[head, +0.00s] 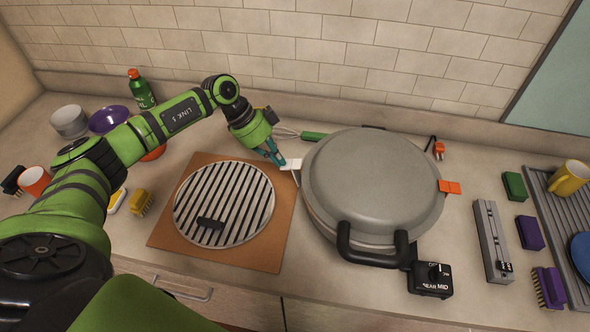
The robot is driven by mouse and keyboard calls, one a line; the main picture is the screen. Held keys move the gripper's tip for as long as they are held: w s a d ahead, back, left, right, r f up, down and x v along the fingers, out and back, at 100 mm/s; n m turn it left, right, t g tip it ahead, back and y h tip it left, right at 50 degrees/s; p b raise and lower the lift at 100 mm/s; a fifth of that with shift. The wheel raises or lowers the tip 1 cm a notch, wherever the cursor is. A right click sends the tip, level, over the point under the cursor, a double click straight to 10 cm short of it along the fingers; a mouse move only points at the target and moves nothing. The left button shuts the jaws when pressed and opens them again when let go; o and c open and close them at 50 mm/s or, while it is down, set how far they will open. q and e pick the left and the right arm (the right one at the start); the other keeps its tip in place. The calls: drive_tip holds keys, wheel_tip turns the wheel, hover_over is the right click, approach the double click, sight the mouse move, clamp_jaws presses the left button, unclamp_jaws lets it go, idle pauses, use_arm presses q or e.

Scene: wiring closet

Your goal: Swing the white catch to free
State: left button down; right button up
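The white catch (292,164) sticks out from the left side of a round grey lidded appliance (365,180). My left gripper (277,158) reaches down from the upper left, with its teal fingers right at the catch's outer end. I cannot tell whether the fingers touch the catch or how far they are apart. An orange catch (449,187) sits on the appliance's right side. The lid is down, and a black handle (372,258) is at its front. My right gripper is out of view.
A round ribbed plate (224,204) lies on a brown board (276,251) left of the appliance. A control box (430,279) stands in front of it. A green-handled whisk (312,136) lies behind. A grey slider bar (490,240), brushes and a drying rack (563,225) are at the right.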

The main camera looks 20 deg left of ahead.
use_arm(q)
drive_tip(key=shift+s+a+f, duration=0.15)
drive_tip(key=shift+a+f, duration=0.1)
drive_tip(key=shift+f, duration=0.2)
idle(1.6)
wheel_tip(320, 180, up, 6)
drive_tip(key=a, duration=0.1)
drive_tip(key=shift+a, duration=0.3)
idle(0.6)
wheel_tip(320, 180, up, 5)
drive_tip(key=shift+f, duration=0.1)
idle(0.6)
